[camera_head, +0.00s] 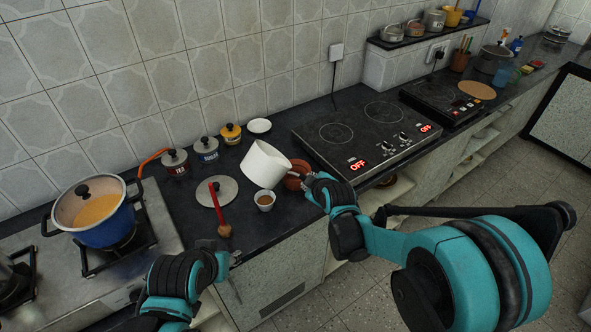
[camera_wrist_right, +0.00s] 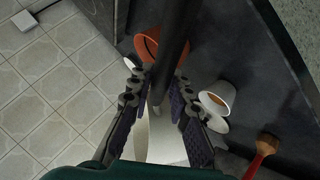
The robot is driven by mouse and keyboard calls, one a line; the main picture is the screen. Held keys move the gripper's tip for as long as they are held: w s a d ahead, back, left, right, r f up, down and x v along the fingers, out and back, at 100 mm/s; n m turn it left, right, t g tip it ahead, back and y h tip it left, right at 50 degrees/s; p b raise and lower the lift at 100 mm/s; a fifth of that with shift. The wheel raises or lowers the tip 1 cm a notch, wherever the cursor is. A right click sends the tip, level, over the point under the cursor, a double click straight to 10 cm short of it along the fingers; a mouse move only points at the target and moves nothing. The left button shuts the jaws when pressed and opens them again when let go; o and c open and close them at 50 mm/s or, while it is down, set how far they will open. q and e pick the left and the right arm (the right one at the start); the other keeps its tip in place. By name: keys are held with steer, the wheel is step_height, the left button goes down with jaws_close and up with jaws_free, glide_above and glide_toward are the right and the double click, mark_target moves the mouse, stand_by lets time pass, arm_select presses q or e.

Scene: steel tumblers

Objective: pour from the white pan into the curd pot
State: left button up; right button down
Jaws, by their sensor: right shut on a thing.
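The white pan (camera_head: 265,164) is tilted in the air above the counter, beside the terracotta curd pot (camera_head: 297,175). My right gripper (camera_head: 311,181) is shut on the pan's dark handle, which passes between its fingers in the right wrist view (camera_wrist_right: 160,95). That view shows the pan's white body (camera_wrist_right: 160,140) below the fingers and the orange curd pot (camera_wrist_right: 148,44) beyond them. My fingers and the pan partly hide the pot. I cannot see the pan's inside or any stream. My left gripper (camera_head: 221,252) looks open and empty near the counter's front edge.
A white cup of brown stuff (camera_head: 264,200) stands just in front of the pan. A round lid (camera_head: 217,190) and red-handled brush (camera_head: 218,208) lie to the left. Several lidded jars stand behind, a blue pot (camera_head: 100,212) is on the stove, and a cooktop (camera_head: 362,130) lies right.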

steer(key=shift+w+f+m+g+y+b, duration=0.1)
steer(key=shift+f+m+g+y+b, duration=0.75)
steer(key=shift+f+y, duration=0.55)
stand_by(2.9)
steer(key=shift+d+f+m+g+y, duration=0.1)
steer(key=shift+f+m+g+y, duration=0.1)
steer(key=shift+m+g+y, duration=0.2)
stand_by(1.7)
